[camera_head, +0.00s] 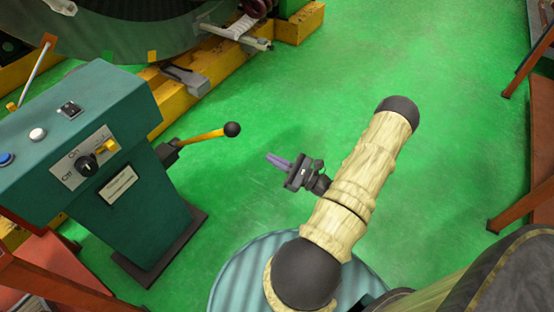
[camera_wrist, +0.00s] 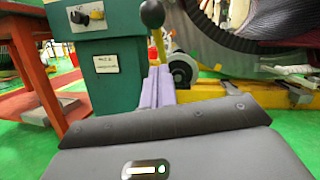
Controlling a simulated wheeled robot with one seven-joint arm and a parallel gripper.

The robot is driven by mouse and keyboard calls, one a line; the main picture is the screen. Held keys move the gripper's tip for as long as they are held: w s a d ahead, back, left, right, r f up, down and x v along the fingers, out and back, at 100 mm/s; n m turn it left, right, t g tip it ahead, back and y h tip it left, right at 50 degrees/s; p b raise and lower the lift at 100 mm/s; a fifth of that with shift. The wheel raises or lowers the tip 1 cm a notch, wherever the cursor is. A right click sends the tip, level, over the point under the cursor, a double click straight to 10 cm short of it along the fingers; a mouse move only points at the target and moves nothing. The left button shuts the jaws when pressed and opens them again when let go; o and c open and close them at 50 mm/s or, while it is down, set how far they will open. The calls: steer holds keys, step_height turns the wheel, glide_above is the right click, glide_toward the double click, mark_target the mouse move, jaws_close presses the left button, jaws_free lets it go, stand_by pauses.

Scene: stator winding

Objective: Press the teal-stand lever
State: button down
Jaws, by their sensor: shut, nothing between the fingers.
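The teal stand (camera_head: 130,190) is at the left of the head view, with a sloped control panel on top. Its lever (camera_head: 203,136) has a yellow rod and a black ball knob, and sticks out to the right from the stand's side. My gripper (camera_head: 270,158) is shut and empty, to the right of and nearer than the knob, apart from it in the head view. In the wrist view the purple fingers (camera_wrist: 158,88) are together, and the lever's black knob (camera_wrist: 152,14) shows just above their tips. The teal stand (camera_wrist: 112,75) is left of the fingers there.
A large machine on a yellow base (camera_head: 190,85) stands at the back left. A red-brown table (camera_head: 55,275) is at the lower left, and red-brown frames (camera_head: 525,70) are at the right. The green floor between is clear.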

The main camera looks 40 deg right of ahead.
steer(key=w+a+r, duration=0.4)
steer(key=w+r, duration=0.1)
steer(key=w, duration=0.2)
steer(key=shift+w+a+r+b, duration=0.15)
steer(key=shift+a+r+b, duration=0.1)
steer(key=shift+b, duration=0.1)
